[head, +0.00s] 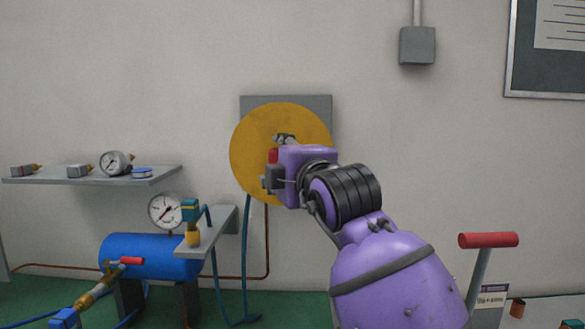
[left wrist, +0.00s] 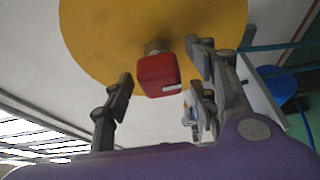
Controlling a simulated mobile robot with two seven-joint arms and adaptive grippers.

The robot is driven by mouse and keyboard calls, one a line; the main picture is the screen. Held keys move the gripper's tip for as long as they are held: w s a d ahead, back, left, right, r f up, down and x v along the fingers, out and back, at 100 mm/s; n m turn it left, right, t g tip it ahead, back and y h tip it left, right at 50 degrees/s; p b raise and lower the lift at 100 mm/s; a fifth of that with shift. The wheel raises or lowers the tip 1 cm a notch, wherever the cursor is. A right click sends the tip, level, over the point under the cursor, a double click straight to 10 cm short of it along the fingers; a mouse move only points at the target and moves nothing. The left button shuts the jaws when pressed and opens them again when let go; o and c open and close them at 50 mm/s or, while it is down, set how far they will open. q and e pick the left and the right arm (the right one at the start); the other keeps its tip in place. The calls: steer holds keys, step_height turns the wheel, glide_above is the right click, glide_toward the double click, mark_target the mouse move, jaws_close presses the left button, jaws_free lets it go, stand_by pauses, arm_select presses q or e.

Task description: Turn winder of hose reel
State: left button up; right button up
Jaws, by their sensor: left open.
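The hose reel is a round yellow disc (head: 250,140) on a grey plate on the wall, and the disc fills the top of the left wrist view (left wrist: 110,35). Its winder, a red knob (head: 272,155), stands out from the disc face and is partly hidden by my gripper in the head view. In the left wrist view the red knob (left wrist: 158,76) shows on a brass-coloured stem. My left gripper (head: 276,160) is open in front of the disc. Its fingers lie on either side of the knob with visible gaps; I cannot tell any contact. My right gripper is not in view.
A shelf (head: 90,176) with gauges and fittings is on the left wall. Blue hose hangs below the reel. A red-handled lever (head: 488,240) stands at right.

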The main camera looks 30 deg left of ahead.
arm_select(q)
steer(key=v, duration=1.1)
steer(key=shift+f, duration=0.1)
